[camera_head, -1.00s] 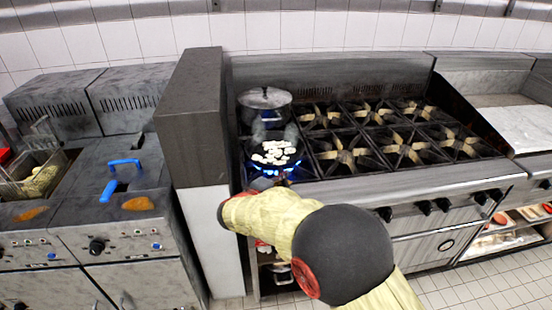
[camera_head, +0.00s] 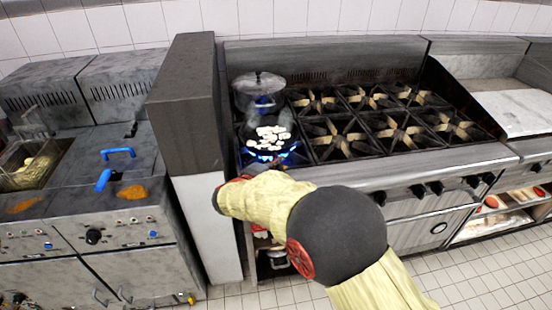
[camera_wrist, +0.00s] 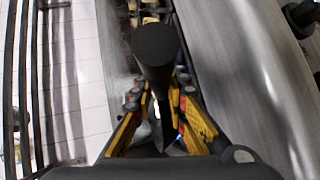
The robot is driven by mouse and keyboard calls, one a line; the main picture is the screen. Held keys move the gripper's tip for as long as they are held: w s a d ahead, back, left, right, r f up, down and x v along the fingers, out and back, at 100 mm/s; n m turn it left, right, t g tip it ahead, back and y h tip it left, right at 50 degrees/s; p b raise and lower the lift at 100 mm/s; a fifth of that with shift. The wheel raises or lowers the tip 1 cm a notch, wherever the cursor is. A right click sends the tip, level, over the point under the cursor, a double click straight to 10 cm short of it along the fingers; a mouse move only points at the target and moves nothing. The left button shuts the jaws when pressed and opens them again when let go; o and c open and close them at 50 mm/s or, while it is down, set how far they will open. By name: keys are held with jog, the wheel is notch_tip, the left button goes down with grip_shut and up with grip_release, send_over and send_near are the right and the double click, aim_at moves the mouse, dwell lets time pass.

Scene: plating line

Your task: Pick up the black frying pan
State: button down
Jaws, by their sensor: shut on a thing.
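The black frying pan (camera_head: 284,145) holds several pale pieces of food and is at the front left of the stove, over a lit blue flame. I cannot tell whether it touches the grate. My arm hides its handle in the head view. In the wrist view, a thick black handle (camera_wrist: 155,48) passes between the yellow-sided fingers of my gripper (camera_wrist: 158,100), which is shut on it. The pan's body is not clear in the wrist view.
A lidded metal pot (camera_head: 259,88) stands just behind the pan. A tall dark-topped partition (camera_head: 188,110) is close on the left, with fryers beyond it. Several empty burners (camera_head: 338,138) are to the right. Blue handles (camera_head: 118,152) stick up at the fryers.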

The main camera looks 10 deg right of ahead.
jog(key=shift+w+r, duration=0.1)
jog(key=shift+r, duration=0.7)
notch_tip(320, 180, up, 2)
jog(key=shift+r+p, duration=0.25)
jog(key=shift+p, duration=0.55)
jog(key=s+r+p, duration=0.1)
jog(key=s+r, duration=0.1)
jog(key=s+r+p, duration=0.1)
jog(key=s+r, duration=0.1)
jog(key=r, duration=0.1)
jog(key=shift+s+d+r, duration=0.2)
jog(key=shift+s+r, duration=0.05)
jog(key=shift+s, duration=0.15)
jog(key=s+r+p, duration=0.2)
jog(key=s+r, duration=0.1)
jog(key=s, duration=0.6)
jog(key=shift+d+r, duration=0.3)
jog(key=shift+d, duration=0.15)
jog(key=w+a+b, duration=0.1)
jog(key=w+b, duration=0.2)
jog(key=w, duration=1)
jog(key=shift+w+a+b, duration=0.15)
jog(key=shift+w+b, duration=0.2)
jog(key=shift+w, duration=0.05)
